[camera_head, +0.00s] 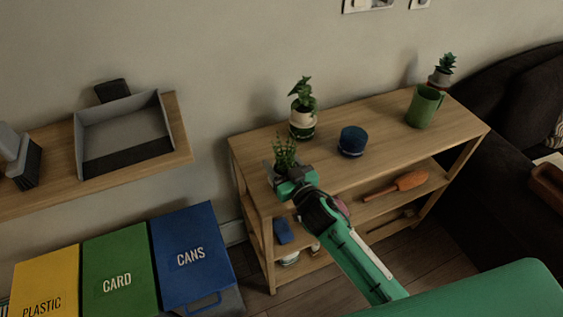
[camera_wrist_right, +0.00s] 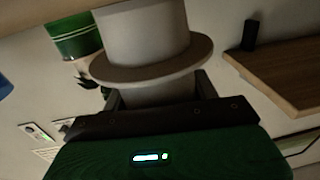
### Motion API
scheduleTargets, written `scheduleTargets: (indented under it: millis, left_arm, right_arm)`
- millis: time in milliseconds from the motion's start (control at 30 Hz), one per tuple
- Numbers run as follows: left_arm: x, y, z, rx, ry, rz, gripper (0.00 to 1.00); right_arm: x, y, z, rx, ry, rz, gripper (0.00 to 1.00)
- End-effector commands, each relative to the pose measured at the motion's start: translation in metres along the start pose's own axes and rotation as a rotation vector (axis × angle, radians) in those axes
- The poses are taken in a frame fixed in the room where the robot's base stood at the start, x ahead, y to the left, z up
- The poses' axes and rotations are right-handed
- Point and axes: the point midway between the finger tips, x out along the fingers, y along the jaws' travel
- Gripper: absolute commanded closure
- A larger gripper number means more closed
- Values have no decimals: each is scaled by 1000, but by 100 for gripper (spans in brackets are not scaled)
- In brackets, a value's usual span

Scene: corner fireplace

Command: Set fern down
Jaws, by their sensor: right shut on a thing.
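My right gripper (camera_head: 283,181) is shut on a pot at the front left corner of the wooden shelf unit (camera_head: 385,141). The fern (camera_head: 285,152) shows as a small tuft of green leaves just above the gripper in the head view. Its pale grey pot (camera_wrist_right: 145,38) with a wide rim sits between the fingers (camera_wrist_right: 160,95) in the right wrist view. The gripper hides most of the pot in the head view, so I cannot tell whether it touches the shelf top. My left gripper is not in view.
An orange-handled tool (camera_head: 397,186) lies on the shelf below. Blue, green and yellow bins (camera_head: 190,257) stand left, under a wall shelf (camera_head: 178,130).

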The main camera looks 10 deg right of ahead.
Motion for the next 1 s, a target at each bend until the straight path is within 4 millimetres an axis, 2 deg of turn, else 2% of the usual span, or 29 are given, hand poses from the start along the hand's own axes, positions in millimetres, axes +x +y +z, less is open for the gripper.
scheduleTargets:
  millis: [33,133,500,733,1000]
  left_arm:
    - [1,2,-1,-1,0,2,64]
    - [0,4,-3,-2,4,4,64]
    - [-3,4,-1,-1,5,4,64]
    - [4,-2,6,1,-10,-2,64]
    - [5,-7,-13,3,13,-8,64]
  right_arm:
    - [0,0,2,1,-1,0,37]
    - [0,0,1,0,-1,0,19]
    - [-1,0,-4,-1,0,0,19]
    - [-34,0,0,0,-1,0,19]
    - [-82,0,0,1,-2,1,19]
